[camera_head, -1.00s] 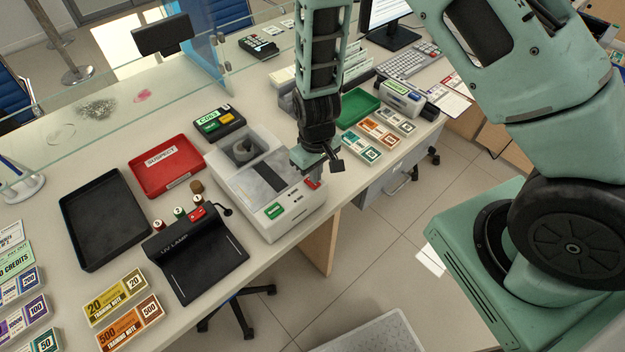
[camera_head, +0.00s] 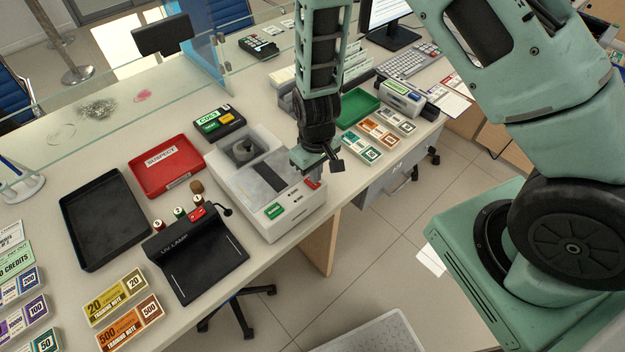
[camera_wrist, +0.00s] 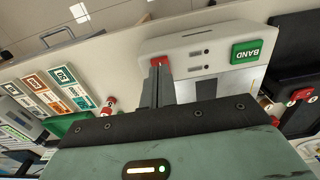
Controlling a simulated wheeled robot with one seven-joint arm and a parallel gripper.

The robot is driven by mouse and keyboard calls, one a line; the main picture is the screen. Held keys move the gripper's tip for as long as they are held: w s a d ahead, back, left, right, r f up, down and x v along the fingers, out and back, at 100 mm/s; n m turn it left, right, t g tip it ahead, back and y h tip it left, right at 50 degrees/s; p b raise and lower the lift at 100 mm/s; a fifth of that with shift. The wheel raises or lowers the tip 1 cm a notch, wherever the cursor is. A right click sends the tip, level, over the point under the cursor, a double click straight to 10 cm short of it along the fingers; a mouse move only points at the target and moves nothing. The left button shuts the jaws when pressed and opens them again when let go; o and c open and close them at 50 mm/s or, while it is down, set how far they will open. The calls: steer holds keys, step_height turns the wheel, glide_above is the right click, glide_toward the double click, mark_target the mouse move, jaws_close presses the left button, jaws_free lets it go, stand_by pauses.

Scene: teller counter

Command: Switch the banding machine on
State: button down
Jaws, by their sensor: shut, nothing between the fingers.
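The label also shows in the wrist view (camera_wrist: 245,52). A red switch (camera_wrist: 157,61) is at the machine's front right corner, and it shows in the head view (camera_head: 314,184). My gripper (camera_head: 311,176) is shut and empty, pointing down at this corner. In the wrist view the fingertips (camera_wrist: 160,70) are right at the red switch and partly cover it. I cannot tell whether they touch it or which way it is set.
A black UV lamp unit (camera_head: 195,262) stands to the left of the machine. A green tray (camera_head: 352,103) and banknote bundles (camera_head: 378,133) lie to the right.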

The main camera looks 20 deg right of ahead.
steer(key=shift+f+b, duration=0.7)
steer(key=shift+f, duration=0.25)
stand_by(0.5)
steer(key=shift+r, duration=0.15)
steer(key=shift+r+p, duration=2.8)
steer(key=shift+r, duration=0.6)
